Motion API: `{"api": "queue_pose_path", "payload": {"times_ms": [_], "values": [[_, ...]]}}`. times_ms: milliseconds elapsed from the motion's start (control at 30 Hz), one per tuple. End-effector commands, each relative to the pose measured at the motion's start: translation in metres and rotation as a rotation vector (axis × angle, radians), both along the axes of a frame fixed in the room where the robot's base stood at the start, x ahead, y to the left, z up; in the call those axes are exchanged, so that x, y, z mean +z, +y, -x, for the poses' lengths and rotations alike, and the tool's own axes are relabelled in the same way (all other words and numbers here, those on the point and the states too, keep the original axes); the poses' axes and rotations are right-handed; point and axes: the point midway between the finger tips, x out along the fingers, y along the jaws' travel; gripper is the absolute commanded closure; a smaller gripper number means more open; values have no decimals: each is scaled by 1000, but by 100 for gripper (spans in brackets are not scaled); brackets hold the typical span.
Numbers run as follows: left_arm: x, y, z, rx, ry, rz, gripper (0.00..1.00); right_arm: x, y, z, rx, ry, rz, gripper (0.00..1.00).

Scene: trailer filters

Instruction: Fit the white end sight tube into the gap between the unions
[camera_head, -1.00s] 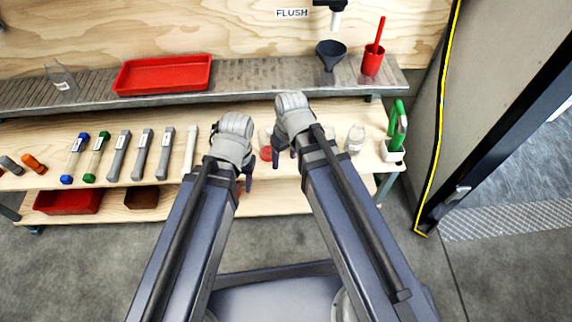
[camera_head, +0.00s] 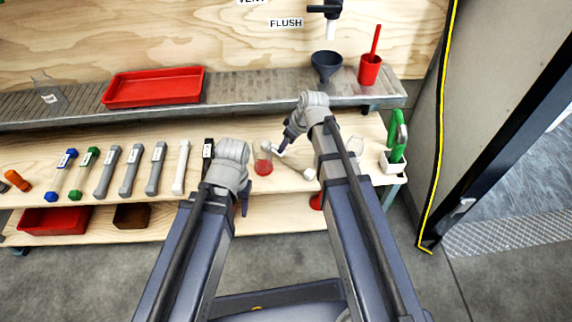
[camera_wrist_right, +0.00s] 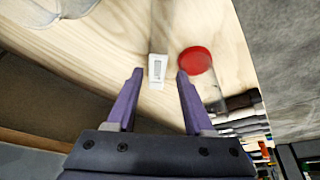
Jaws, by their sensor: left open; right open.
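My right gripper (camera_head: 284,146) is open above the right part of the wooden bench, pointing down-left. In the right wrist view its fingers (camera_wrist_right: 160,76) are apart, with a small white labelled piece (camera_wrist_right: 157,70) showing between and beyond them; contact cannot be told. A small white piece (camera_head: 310,173) lies below that gripper in the head view; I cannot tell if it is an end of the sight tube. A slim white tube (camera_head: 181,167) lies in the row on the bench. My left gripper (camera_head: 244,200) is open at the bench's front edge. I cannot make out the unions.
The row holds a blue-ended tube (camera_head: 66,160), a green-ended tube (camera_head: 89,160) and several grey ones. A green tool in a white holder (camera_head: 394,160) stands right. A red tray (camera_head: 153,87) is on the shelf.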

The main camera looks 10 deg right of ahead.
Motion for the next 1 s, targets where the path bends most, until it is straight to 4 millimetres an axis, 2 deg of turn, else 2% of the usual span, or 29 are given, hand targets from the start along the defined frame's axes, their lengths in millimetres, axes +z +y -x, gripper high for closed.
{"api": "queue_pose_path", "payload": {"times_ms": [233,500,767,1000], "values": [[-4,0,0,-1,0,0,50,-3,-2,-5,8,-13,-4,48],[-26,-1,0,-4,-1,3,50,-25,4,-11,8,-13,-4,48],[-29,-1,0,-6,0,4,50,-28,5,-13,8,-12,-3,48],[-54,-1,0,-9,0,7,50,-53,12,-19,8,-12,-3,48]]}}
